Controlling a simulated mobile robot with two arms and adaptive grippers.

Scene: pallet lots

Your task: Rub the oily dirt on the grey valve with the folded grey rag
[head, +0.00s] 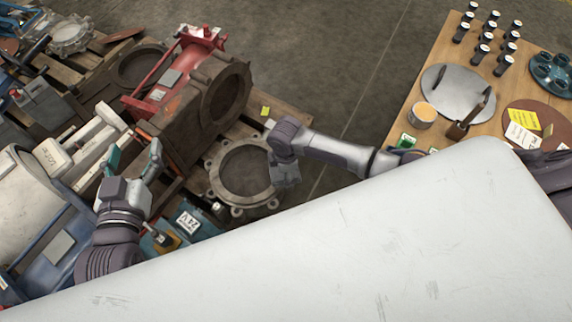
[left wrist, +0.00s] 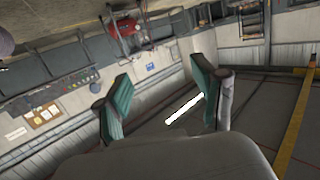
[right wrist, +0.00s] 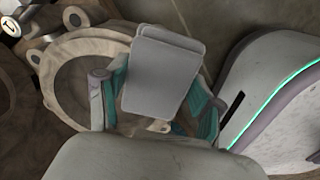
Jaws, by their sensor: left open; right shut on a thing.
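The folded grey rag (right wrist: 163,75) is held between the teal fingers of my right gripper (right wrist: 160,95). In the head view the rag (head: 285,175) hangs at the right edge of a grey-brown round flanged ring (head: 218,178); whether it touches the ring cannot be told. This ring (right wrist: 52,62) lies behind the rag in the right wrist view. A pale grey valve body (head: 88,142) lies farther left; I cannot tell which is the grey valve. No oily dirt is clearly visible. My left gripper (head: 132,160) is open and empty above the pallet parts.
A red valve (head: 180,70) and a rusty flanged housing stand behind the ring on the wooden pallet. Blue parts (head: 55,245) lie at left. A wooden table (head: 420,70) with jars, plates and tins stands at right. Clear floor lies between.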

